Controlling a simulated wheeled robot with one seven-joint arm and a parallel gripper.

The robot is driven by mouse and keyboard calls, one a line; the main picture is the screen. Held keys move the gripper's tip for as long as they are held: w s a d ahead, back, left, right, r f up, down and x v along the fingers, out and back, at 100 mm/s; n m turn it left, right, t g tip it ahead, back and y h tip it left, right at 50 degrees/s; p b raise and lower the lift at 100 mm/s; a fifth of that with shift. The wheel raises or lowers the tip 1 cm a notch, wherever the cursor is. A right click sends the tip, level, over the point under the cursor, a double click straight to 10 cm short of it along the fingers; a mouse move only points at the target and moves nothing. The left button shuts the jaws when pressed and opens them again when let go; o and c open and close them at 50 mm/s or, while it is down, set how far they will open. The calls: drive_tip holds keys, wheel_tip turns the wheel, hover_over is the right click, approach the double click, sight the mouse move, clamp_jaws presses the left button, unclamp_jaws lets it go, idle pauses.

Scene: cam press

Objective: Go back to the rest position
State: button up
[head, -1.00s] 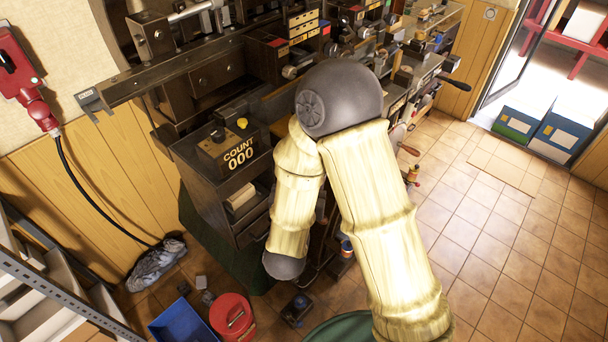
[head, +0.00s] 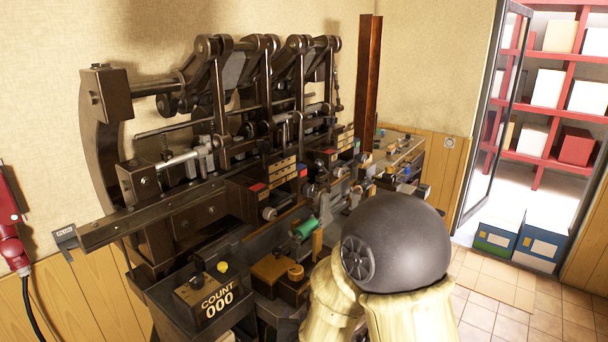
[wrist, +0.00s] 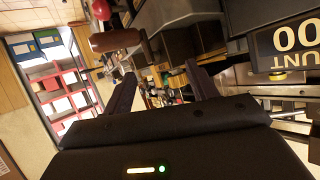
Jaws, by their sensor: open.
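My gripper (wrist: 162,90) shows in the wrist view with its two dark fingers apart and nothing between them. In the head view the gripper itself is out of sight; my pale, ribbed arm with its dark grey joint fills the lower right middle. The cam press (head: 225,120) stands against the wall at the left and middle of the head view. Its counter box (head: 207,293) reads COUNT 000, and this counter also shows at the right edge of the wrist view (wrist: 290,38).
A red wall box (head: 10,225) with a cable hangs at the far left. An open glass door (head: 492,115) leads to red shelves (head: 543,98) with boxes. Blue and green boxes (head: 497,237) sit by the doorway. Tiled floor (head: 480,315) at the right is clear.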

drive_tip(key=s+d+g, duration=1)
drive_tip(key=s+d, duration=0.4)
drive_tip(key=d, duration=0.1)
drive_tip(key=shift+s+d+r+n+h, duration=0.25)
drive_tip(key=shift+r+n+h, duration=0.05)
drive_tip(key=shift+n, duration=0.1)
